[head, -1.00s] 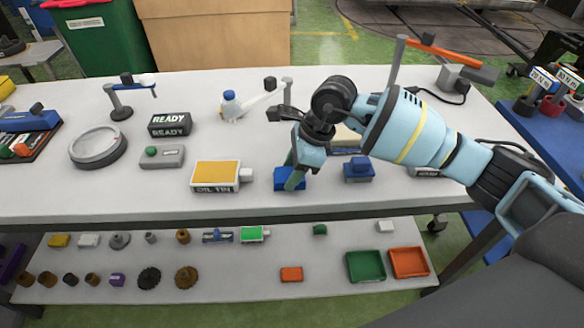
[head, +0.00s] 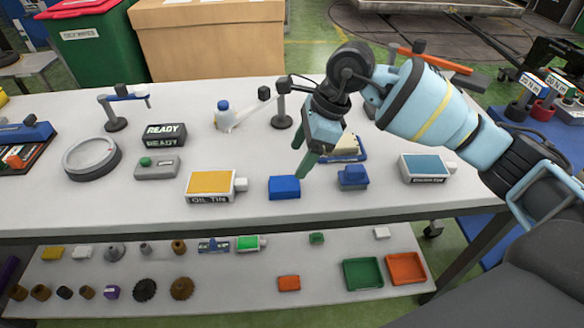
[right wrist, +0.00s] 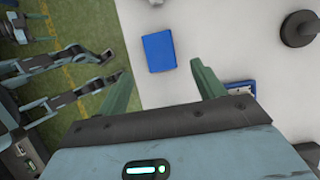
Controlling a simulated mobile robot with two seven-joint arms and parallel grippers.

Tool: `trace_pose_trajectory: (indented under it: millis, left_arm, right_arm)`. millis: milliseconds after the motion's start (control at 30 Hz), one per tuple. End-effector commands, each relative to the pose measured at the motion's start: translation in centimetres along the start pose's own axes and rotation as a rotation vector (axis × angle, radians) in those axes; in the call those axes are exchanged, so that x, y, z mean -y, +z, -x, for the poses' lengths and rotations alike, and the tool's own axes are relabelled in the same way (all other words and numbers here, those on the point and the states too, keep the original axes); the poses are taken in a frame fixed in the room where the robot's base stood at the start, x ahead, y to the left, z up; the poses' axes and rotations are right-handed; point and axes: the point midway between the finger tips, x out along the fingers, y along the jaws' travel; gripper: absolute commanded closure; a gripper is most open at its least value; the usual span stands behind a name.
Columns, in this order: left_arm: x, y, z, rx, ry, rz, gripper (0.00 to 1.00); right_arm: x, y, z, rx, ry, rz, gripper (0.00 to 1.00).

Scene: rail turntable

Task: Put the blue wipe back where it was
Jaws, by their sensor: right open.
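The blue wipe (head: 284,187) lies flat on the white bench top near its front edge, right of the oil tin. It also shows in the right wrist view (right wrist: 159,52), as a plain blue block on the white surface. My right gripper (head: 302,164) is open and empty, above and a little behind the wipe in the head view. In the right wrist view its two green fingers (right wrist: 161,85) are spread apart with nothing between them; the wipe lies beyond their tips.
The oil tin (head: 210,185) stands left of the wipe, and a darker blue block (head: 353,177) stands to its right. A blue-edged tray (head: 347,151) is partly behind my gripper. A blue-topped tin (head: 425,167) stands farther right. The lower shelf (head: 225,294) holds small parts.

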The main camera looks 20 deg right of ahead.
Motion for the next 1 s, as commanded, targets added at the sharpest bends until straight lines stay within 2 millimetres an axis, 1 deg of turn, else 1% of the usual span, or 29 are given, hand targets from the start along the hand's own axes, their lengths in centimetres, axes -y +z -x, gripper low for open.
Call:
trace_pose_trajectory:
  millis: [33, 100, 200, 300, 433, 667, 1000]
  left_arm:
    - [0.0, -0.1, -0.1, -0.002, 0.0, -0.001, 0.26]
    - [0.1, -0.2, -0.2, -0.005, 0.0, -0.001, 0.26]
    - [0.1, -0.4, -0.3, -0.009, -0.001, -0.002, 0.26]
    - [0.1, -0.6, -0.3, -0.012, -0.001, -0.002, 0.26]
    - [0.1, -0.6, -0.4, -0.013, -0.001, -0.002, 0.26]
    - [0.1, -0.6, -0.3, -0.012, -0.001, -0.002, 0.26]
    - [0.0, 0.1, 0.0, 0.001, 0.0, 0.0, 0.26]
  right_arm:
    - [0.0, 0.0, 0.9, 0.001, -0.003, 0.001, 0.32]
    - [0.0, 0.0, 2.0, 0.001, -0.002, 0.001, 0.32]
    - [0.0, 0.0, 3.1, 0.0, -0.002, 0.0, 0.32]
    - [0.0, 0.0, 3.7, -0.001, 0.0, 0.0, 0.32]
    - [-0.1, 0.0, 4.0, 0.0, 0.001, 0.001, 0.32]
    - [-0.1, 0.0, 4.0, 0.0, 0.001, 0.001, 0.32]
    - [0.0, 0.0, 4.0, 0.0, 0.001, 0.001, 0.32]
